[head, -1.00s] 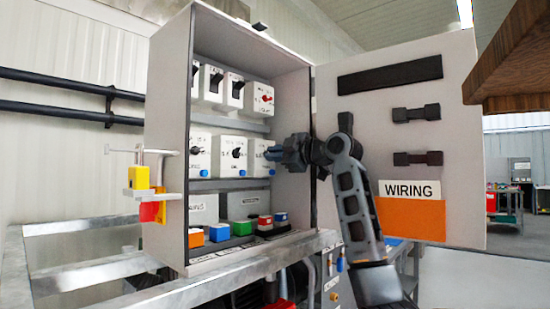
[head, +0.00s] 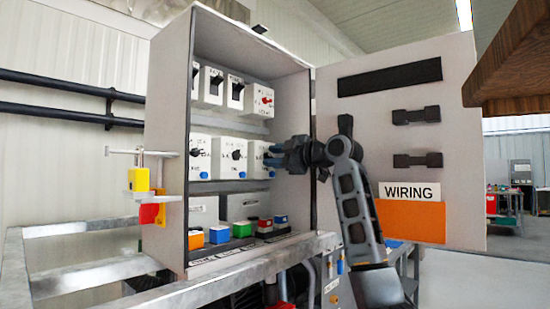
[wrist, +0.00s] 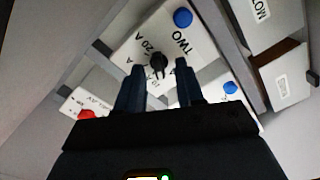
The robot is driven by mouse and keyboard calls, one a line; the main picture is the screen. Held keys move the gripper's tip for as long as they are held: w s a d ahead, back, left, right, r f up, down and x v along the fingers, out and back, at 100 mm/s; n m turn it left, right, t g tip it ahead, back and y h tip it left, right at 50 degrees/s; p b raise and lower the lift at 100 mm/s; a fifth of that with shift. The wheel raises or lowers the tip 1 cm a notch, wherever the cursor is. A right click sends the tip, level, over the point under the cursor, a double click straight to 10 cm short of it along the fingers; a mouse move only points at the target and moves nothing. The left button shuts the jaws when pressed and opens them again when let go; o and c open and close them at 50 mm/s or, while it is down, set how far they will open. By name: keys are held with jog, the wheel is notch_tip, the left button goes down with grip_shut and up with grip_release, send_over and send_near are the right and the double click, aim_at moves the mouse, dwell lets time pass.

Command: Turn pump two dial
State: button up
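The pump two box is white, marked "TWO" (wrist: 183,42) and "20 A", with a black dial (wrist: 157,62) and a blue button (wrist: 182,17) in the wrist view. My gripper (wrist: 158,72) is open there, one dark finger on each side of the dial. I cannot tell whether either finger touches it. In the head view my gripper (head: 273,155) is at the rightmost white box (head: 256,155) of the middle row, and its fingers partly cover that box's front.
The cabinet (head: 168,150) holds several other switch boxes, including one with a red switch (head: 266,100). Its open door (head: 370,140) stands behind my arm. Coloured button blocks (head: 242,229) line the bottom. A brown board (head: 525,50) hangs at upper right.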

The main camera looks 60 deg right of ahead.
jog(key=v, duration=0.7)
jog(key=shift+s, duration=0.35)
jog(key=shift+o, duration=0.3)
jog(key=o, duration=0.3)
jog(key=shift+r+m+p, duration=0.1)
jog(key=shift+m+p, duration=0.25)
jog(key=shift+m, duration=0.05)
jog(key=m+p, duration=0.1)
jog(key=s+m+p, duration=0.1)
jog(key=m, duration=0.1)
jog(key=w+m+p, duration=0.2)
jog(key=m+p, duration=0.1)
jog(key=m, duration=0.1)
jog(key=w+d+m+p, duration=0.1)
jog(key=w+m+p, duration=0.2)
jog(key=m+p, duration=0.1)
jog(key=w+d+m+p, duration=0.1)
jog(key=w+m+p, duration=0.2)
jog(key=m, duration=0.3)
jog(key=shift+w+p, duration=0.2)
jog(key=shift+p, duration=0.55)
